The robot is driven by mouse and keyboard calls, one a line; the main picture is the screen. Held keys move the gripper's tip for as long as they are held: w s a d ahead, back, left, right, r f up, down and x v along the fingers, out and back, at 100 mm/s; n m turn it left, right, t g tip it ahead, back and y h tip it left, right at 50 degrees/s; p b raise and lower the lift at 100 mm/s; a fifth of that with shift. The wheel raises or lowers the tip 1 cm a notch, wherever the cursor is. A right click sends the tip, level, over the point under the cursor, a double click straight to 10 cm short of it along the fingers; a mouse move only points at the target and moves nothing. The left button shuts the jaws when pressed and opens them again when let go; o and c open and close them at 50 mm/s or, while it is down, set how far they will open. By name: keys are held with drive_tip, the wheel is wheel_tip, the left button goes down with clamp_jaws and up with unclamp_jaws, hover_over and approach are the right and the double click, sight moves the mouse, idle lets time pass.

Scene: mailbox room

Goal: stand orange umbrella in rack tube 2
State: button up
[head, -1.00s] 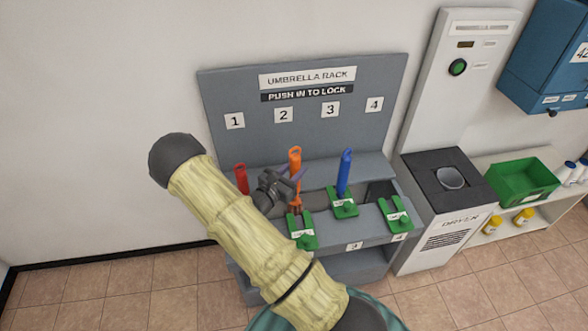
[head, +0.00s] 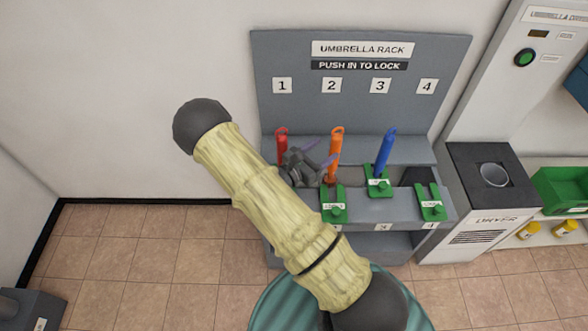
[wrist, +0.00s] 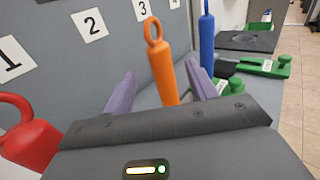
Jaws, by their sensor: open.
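The orange umbrella (head: 335,148) stands upright in the rack below the number 2 label (head: 331,86), its looped handle on top. Its lower part is hidden. In the wrist view the orange handle (wrist: 161,65) shows between the two purple fingers. My gripper (head: 320,155) is open, just left of the orange umbrella in the head view, with its fingers pointing toward it. The fingers look apart from the handle, though their exact depth is hard to tell. A green clip (head: 334,207) sits in front of the orange umbrella; its small text is unreadable.
A red umbrella (head: 282,142) stands close on the left and a blue umbrella (head: 386,150) on the right. More green clips (head: 432,207) line the rack's front. A dryer (head: 490,200) stands right of the rack.

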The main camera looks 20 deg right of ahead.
drive_tip(key=v, duration=1.1)
drive_tip(key=shift+s+a, duration=0.2)
drive_tip(key=shift+a, duration=0.1)
idle(0.5)
